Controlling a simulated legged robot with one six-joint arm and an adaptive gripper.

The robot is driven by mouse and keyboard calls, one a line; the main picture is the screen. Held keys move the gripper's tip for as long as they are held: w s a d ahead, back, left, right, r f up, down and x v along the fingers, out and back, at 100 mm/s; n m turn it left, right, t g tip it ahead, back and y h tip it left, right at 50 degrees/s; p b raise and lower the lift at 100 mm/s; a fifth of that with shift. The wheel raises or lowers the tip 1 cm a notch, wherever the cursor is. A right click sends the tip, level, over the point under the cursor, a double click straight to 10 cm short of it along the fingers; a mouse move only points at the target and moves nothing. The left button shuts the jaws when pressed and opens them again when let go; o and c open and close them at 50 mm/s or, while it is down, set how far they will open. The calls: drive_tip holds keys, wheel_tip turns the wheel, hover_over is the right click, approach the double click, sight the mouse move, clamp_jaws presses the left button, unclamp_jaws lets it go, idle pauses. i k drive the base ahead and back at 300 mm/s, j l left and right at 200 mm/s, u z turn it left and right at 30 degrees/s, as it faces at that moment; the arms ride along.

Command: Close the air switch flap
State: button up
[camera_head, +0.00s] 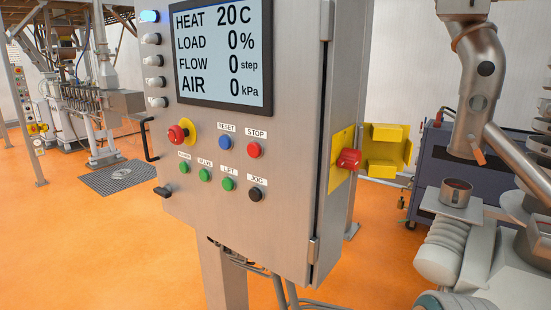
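The yellow air switch flap (385,133) stands open, swung out to the right from the side of the steel control cabinet (290,215). Its hollow inner side, with blocky yellow parts, faces me. A red switch handle (348,159) sticks out from a yellow plate (338,178) on the cabinet's right side and is uncovered. The hinge between flap and plate is not clear to see. My gripper is not in view.
The cabinet front carries a display (222,50) reading AIR 0 kPa, a red emergency knob (178,135) and several buttons. Steel pipes (480,85) and grey machinery (450,235) crowd the right. A dark cart (440,165) stands behind the flap. Orange floor is free at left.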

sight(385, 148)
drive_tip(key=i+l, duration=0.15)
drive_tip(key=l, duration=0.2)
drive_tip(key=i+l, duration=0.15)
drive_tip(key=l, duration=0.15)
drive_tip(key=i+l, duration=0.15)
drive_tip(key=l, duration=0.2)
drive_tip(key=i+l, duration=0.2)
drive_tip(key=l, duration=0.15)
drive_tip(key=u, duration=0.05)
